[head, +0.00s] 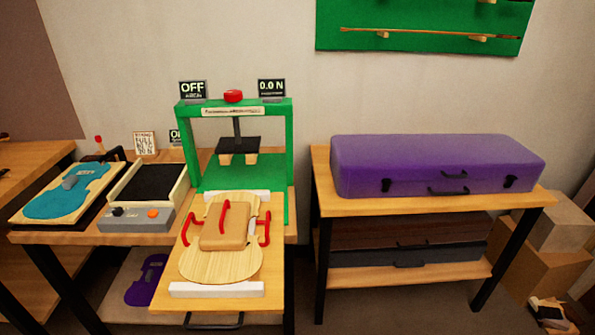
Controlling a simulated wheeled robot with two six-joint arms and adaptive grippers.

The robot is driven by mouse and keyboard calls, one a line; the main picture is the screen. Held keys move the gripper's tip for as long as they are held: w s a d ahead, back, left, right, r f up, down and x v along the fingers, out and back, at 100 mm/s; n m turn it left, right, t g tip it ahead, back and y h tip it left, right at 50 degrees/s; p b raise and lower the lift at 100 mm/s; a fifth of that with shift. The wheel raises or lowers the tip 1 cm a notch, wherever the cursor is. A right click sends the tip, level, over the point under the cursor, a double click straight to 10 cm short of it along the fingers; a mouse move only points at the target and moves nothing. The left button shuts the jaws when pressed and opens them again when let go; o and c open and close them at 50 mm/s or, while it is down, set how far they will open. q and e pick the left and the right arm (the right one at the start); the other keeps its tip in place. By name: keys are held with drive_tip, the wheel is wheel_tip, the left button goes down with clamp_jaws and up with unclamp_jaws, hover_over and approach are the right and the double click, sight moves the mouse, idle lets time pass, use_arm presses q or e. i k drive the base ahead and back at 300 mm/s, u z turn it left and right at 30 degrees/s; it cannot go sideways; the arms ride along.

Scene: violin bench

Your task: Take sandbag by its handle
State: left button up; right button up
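The sandbag (225,233) is a tan, rounded block. It lies on a pale wooden violin plate (195,262) in front of the green press. A red arched handle (222,215) shows at its left part, running upright over the bag. Neither of my grippers is visible in the head view, and nothing is seen touching the sandbag.
Red clamp-like hoops (265,228) stand at both sides of the violin plate. The green press frame (186,150) rises behind, its dark pressing plate (238,145) raised. A grey control box (137,220) is at left. A purple case (430,165) lies on the right table.

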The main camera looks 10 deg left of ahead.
sight(226, 227)
drive_tip(key=u, duration=0.05)
drive_tip(key=k, duration=0.45)
drive_tip(key=u, duration=0.45)
drive_tip(key=i, duration=0.35)
drive_tip(key=u, duration=0.35)
